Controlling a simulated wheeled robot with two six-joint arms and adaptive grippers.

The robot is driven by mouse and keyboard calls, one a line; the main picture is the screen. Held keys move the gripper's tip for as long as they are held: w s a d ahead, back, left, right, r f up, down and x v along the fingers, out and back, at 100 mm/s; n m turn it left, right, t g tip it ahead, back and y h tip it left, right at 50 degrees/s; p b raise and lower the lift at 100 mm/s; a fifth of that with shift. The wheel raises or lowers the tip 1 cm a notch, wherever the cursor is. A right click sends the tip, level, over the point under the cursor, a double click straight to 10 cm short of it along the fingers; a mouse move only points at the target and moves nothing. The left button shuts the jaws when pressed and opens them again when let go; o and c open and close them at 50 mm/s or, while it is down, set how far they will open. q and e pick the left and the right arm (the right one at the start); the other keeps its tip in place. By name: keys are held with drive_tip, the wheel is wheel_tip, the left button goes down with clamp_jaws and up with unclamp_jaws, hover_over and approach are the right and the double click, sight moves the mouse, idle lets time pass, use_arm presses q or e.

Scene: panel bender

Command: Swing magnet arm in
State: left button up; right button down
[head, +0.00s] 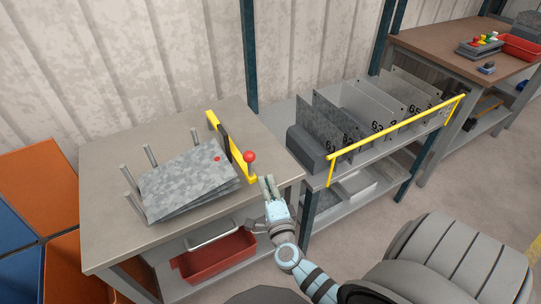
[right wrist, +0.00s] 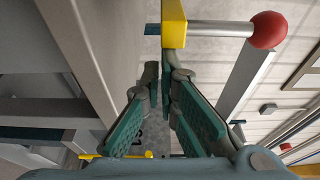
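The magnet arm is a yellow bar (head: 238,157) at the right end of the grey table, with a dark strip along it and a red ball knob (head: 249,156) near its front end. In the right wrist view, its yellow end (right wrist: 173,22) lies just beyond my fingertips, and a metal rod carries the red knob (right wrist: 268,30) to the right. My right gripper (head: 267,184) is just in front of the bar's near end. In the right wrist view, its fingers (right wrist: 165,82) have a narrow empty gap between them. My left gripper is not in view.
Grey metal sheets (head: 190,178) lie on the table (head: 100,167) beside upright pegs. A red bin (head: 216,258) is below. A rack with numbered plates (head: 365,120) and a yellow rail (head: 395,128) stands right. A brown-topped bench (head: 440,44) is behind it.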

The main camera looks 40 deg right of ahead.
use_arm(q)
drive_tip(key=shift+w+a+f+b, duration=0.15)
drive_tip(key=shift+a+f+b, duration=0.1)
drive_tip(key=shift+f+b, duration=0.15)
use_arm(e)
drive_tip(key=s+a, duration=0.1)
drive_tip(key=s, duration=0.8)
drive_tip(key=shift+s, duration=0.2)
drive_tip(key=shift+a, duration=0.1)
